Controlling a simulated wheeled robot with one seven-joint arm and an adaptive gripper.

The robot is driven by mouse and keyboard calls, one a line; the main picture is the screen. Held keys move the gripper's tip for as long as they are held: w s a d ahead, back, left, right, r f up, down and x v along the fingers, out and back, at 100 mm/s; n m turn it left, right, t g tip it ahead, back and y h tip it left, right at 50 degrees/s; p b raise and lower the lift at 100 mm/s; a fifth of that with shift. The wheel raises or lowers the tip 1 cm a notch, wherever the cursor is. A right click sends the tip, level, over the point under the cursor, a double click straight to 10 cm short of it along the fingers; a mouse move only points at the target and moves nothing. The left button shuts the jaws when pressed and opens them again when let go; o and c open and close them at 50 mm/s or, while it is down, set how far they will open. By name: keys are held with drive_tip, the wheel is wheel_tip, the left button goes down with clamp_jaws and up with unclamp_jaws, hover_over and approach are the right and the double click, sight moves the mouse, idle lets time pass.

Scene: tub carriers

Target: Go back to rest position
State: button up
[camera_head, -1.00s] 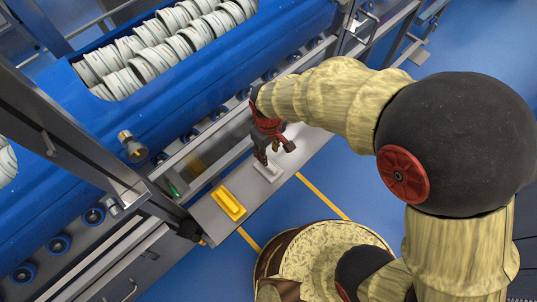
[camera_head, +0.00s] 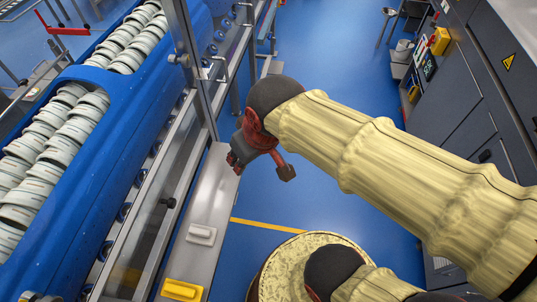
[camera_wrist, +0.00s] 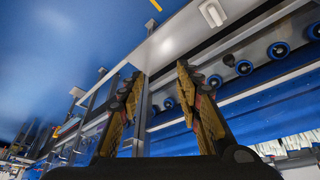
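My gripper (camera_head: 262,170) hangs in the air beside the grey metal ledge (camera_head: 212,190), over the blue floor. Its two fingers are spread apart with nothing between them; the wrist view shows the same open fingers (camera_wrist: 160,76). A small white block (camera_head: 201,234) lies on the ledge, apart from my gripper. A white piece on the ledge at the top of the wrist view (camera_wrist: 211,13) is probably the same block. A yellow block (camera_head: 182,290) lies nearer on the ledge.
A blue machine (camera_head: 125,110) with rows of white tubs (camera_head: 60,140) runs along the left, with a metal frame post (camera_head: 184,45) beside it. A dark cabinet (camera_head: 465,85) stands at the right. Blue floor (camera_head: 320,70) between them is clear.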

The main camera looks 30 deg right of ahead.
drive_tip(key=s+d+r, duration=0.1)
drive_tip(key=s+d+m, duration=0.1)
drive_tip(key=s+d+r+m+t, duration=0.1)
drive_tip(key=s, duration=0.1)
drive_tip(key=shift+d+r+h, duration=0.3)
idle(1.0)
